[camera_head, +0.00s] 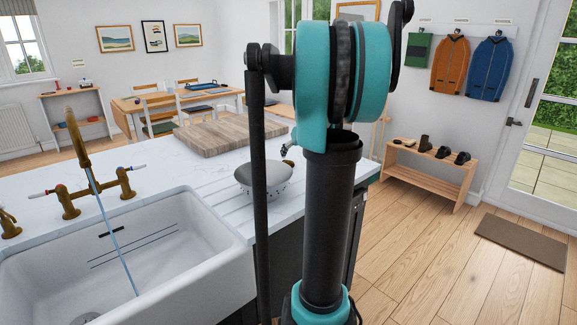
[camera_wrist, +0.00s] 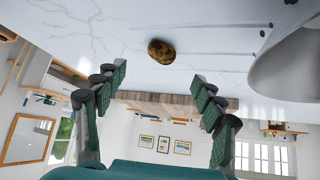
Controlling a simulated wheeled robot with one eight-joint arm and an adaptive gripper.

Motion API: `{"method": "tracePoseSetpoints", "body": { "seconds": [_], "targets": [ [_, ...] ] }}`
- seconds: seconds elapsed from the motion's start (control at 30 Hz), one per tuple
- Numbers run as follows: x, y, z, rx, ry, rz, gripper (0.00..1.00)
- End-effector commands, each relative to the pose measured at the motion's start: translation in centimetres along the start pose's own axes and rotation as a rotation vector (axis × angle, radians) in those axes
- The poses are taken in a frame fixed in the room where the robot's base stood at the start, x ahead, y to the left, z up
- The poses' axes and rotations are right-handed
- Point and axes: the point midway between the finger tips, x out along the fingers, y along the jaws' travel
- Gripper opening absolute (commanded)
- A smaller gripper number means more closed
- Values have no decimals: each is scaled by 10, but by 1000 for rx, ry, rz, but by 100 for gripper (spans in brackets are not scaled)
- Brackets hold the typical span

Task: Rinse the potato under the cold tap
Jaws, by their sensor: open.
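The brown, mottled potato (camera_wrist: 161,51) lies on the white worktop in the wrist view, beyond my fingertips. I cannot make it out in the head view. My gripper (camera_wrist: 158,76) is open and empty, its two green-padded fingers apart and the potato ahead of the gap. In the head view my arm hides most of the gripper. The brass tap (camera_head: 77,135) stands behind the white sink (camera_head: 205,222), with a thin stream of water (camera_head: 112,235) falling from its spout into the basin. Its left lever (camera_head: 45,193) has a red tip; the right lever (camera_head: 132,169) stands opposite.
Worktop around the potato is clear.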

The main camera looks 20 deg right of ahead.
Motion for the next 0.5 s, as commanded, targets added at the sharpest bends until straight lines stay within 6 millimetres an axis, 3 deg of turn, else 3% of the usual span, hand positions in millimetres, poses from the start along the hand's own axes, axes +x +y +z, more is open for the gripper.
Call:
{"method": "tracePoseSetpoints", "body": {
  "seconds": [0.2,0.5],
  "targets": [
    [33,0,0,-2,0,0,70],
    [52,-1,0,-1,0,-1,70]
  ]
}}
